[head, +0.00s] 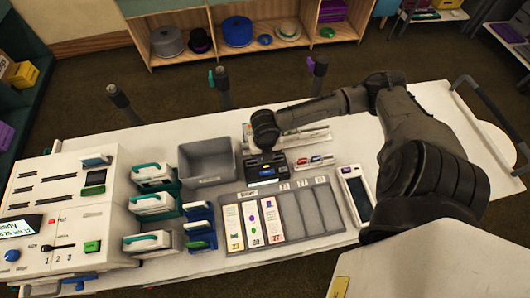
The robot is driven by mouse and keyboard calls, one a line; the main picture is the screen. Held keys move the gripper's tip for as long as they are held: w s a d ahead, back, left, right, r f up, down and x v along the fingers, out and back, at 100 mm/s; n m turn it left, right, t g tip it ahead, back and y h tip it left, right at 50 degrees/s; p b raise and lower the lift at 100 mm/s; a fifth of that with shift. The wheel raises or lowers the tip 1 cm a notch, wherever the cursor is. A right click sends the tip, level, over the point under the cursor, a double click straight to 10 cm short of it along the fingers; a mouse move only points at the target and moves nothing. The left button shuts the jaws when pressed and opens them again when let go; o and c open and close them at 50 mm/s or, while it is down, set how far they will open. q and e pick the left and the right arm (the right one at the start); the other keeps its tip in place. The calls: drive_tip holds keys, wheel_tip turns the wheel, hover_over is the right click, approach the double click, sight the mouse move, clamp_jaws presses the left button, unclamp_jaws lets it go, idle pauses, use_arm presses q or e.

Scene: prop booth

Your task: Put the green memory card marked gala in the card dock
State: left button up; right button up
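My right arm reaches in from the right, and its dark wrist end (265,130) is over the middle of the table. Just in front of it is a dark block with a small blue patch (264,171); I cannot tell whether this is my gripper body or a device under it. No fingertips can be made out. A small green piece (92,246) sits on the white console (65,200) at the left, near its numbered slots. It is too small to read any gala mark. I cannot tell for sure which thing is the card dock. My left gripper is out of view.
A grey bin (208,164) stands left of the wrist. Several green and blue holders with white-handled items (148,203) are left of it. A grey sorting tray (292,219) with cards lies in front. Small red and blue cards (316,161) and a white-framed handheld (357,194) lie right.

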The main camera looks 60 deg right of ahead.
idle(0.3)
drive_tip(key=o, duration=0.7)
wheel_tip(320, 180, up, 14)
drive_tip(key=p, duration=0.1)
drive_tip(key=shift+f, duration=0.15)
idle(1.1)
